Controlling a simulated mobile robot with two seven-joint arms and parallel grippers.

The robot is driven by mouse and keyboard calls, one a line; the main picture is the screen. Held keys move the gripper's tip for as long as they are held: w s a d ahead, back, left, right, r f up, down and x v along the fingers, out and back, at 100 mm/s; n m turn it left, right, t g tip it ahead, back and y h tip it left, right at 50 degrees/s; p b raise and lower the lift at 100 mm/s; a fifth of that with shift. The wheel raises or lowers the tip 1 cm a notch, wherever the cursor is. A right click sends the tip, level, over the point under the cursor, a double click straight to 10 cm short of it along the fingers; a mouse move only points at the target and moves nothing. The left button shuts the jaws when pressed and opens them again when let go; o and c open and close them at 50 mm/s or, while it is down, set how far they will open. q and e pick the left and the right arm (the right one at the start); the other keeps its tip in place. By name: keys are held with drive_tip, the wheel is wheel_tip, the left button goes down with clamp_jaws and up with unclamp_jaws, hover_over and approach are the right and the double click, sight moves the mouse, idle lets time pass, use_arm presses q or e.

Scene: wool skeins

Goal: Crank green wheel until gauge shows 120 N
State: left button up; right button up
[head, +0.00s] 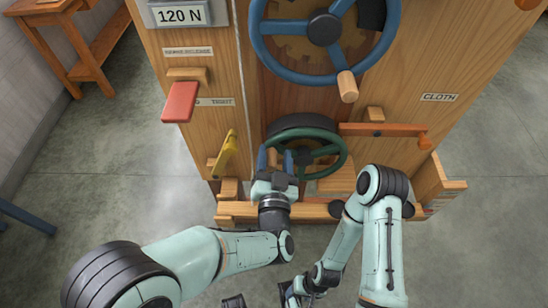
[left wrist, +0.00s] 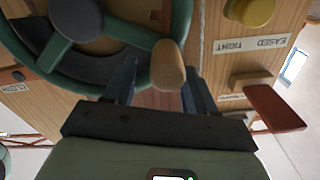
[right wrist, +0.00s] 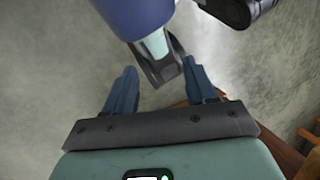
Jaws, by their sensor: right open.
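The gauge (head: 180,15) reads "120 N" at the top left of the wooden machine. The green wheel (head: 329,137) is low on the machine's front, and its rim also fills the upper left of the left wrist view (left wrist: 115,85). My left gripper (head: 275,160) is at the wheel's left side. In the left wrist view its open fingers (left wrist: 158,80) stand either side of the wheel's wooden handle (left wrist: 169,65), with a visible gap on the left. My right gripper (right wrist: 160,78) is open and empty, low in the head view.
A larger blue wheel (head: 256,42) with a wooden handle is above the green one. A red lever (head: 180,101) and a yellow lever (head: 226,153) are on the left, near an "EASED TIGHT" label (left wrist: 250,46). An orange bar (head: 385,130) is at right. The floor in front is clear.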

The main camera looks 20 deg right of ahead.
use_arm(q)
drive_tip(key=shift+f, duration=0.1)
drive_tip(key=b+v, duration=0.9)
drive_tip(key=v, duration=0.4)
drive_tip(key=shift+s, duration=0.2)
use_arm(e)
drive_tip(key=w+d+f+t+h, duration=0.1)
drive_tip(key=w+d+f+t, duration=0.2)
drive_tip(key=w+f, duration=0.6)
drive_tip(key=shift+w+d+f+m+h, duration=0.3)
drive_tip(key=shift+w+d, duration=0.15)
drive_tip(key=shift+d, duration=0.15)
use_arm(q)
drive_tip(key=shift+a, duration=0.1)
